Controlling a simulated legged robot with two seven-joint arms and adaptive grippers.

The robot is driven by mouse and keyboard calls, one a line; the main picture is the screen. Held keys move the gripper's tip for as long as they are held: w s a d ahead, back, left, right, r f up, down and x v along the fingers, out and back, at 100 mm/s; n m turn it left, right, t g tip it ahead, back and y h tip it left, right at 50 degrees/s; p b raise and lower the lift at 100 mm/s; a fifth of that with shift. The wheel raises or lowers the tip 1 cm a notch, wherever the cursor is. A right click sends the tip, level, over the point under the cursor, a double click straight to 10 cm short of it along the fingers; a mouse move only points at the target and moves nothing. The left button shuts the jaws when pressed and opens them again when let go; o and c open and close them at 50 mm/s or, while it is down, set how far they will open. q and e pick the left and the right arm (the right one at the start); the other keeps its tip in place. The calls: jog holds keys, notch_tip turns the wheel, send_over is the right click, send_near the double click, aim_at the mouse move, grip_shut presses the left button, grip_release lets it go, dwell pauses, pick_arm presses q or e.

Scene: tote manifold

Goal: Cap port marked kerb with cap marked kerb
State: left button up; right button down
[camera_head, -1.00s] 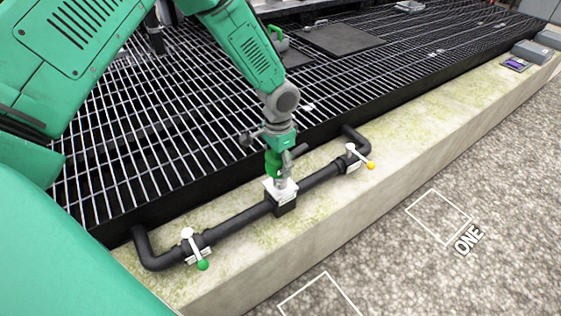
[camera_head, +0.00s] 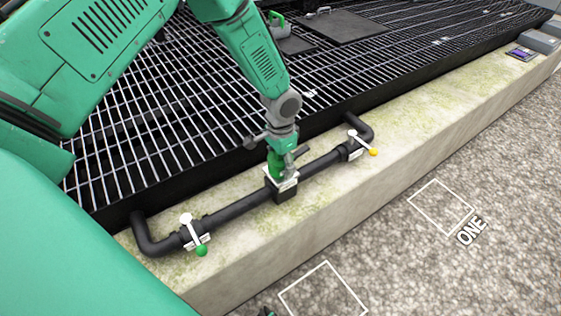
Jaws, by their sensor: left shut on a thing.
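My left gripper (camera_head: 280,160) is shut on a green cap (camera_head: 274,166) directly over the middle of the black pipe manifold (camera_head: 240,207). The cap is upright and partly hidden by the gripper fingers. Below it is the port block (camera_head: 286,194), a black box with a white labelled plate on top. The cap's lower end is at or just above the block's top; I cannot tell whether it touches. The label's lettering is too small to read. My right gripper is not clearly in view.
A valve with a green-knobbed handle (camera_head: 201,250) sits at the pipe's left, one with a yellow-knobbed handle (camera_head: 373,152) at its right. The pipe runs along a concrete kerb (camera_head: 420,115) beside a black grating (camera_head: 130,150). Gravel (camera_head: 400,260) lies in front.

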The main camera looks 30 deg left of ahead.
pick_arm(q)
jog(key=shift+d, duration=0.15)
jog(key=o, duration=1.4)
jog(key=shift+f, duration=0.1)
jog(key=shift+r, duration=0.5)
jog(key=r, duration=1.1)
jog(key=shift+a, duration=0.2)
